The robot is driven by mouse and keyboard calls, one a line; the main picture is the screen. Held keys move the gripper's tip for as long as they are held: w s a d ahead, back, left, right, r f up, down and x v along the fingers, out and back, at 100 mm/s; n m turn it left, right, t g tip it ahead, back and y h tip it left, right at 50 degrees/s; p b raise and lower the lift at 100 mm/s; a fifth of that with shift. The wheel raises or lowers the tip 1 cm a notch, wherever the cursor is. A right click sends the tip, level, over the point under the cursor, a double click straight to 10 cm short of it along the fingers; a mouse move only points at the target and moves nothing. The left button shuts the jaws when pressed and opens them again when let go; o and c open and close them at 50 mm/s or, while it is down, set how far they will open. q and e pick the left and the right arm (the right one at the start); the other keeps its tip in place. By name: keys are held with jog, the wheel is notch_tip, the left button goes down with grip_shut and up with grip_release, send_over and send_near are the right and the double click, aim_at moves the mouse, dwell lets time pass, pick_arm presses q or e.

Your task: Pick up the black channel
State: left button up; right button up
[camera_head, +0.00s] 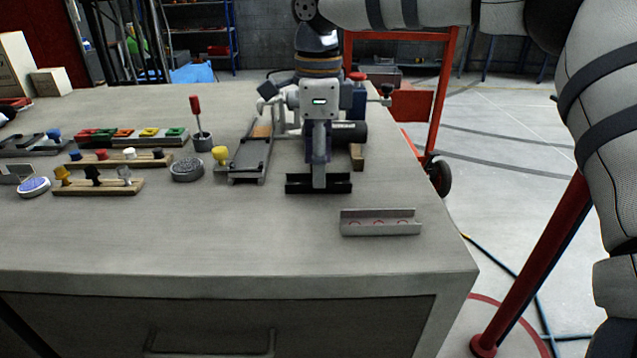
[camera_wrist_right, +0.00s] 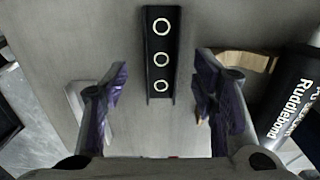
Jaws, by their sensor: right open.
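The black channel (camera_head: 336,184) lies on the workbench near the middle of the head view, partly hidden behind my right gripper (camera_head: 318,178). In the right wrist view the black channel (camera_wrist_right: 161,38) shows three white rings along its floor. There my right gripper (camera_wrist_right: 160,80) is open, with one purple-padded finger on each side of the channel's near end. Clear gaps show between the fingers and the channel, and nothing is held. I cannot tell the exact height of the fingertips over the bench. My left gripper is not in view.
A light grey channel (camera_head: 380,228) with red marks lies front right of the gripper. A grey vise-like fixture (camera_head: 249,160) is to the left. The front of the bench is clear.

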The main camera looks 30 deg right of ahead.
notch_tip(320, 180, down, 2)
jog(key=shift+f, duration=0.15)
jog(key=shift+w, duration=0.1)
jog(key=c, duration=1.2)
jog(key=shift+c, duration=0.2)
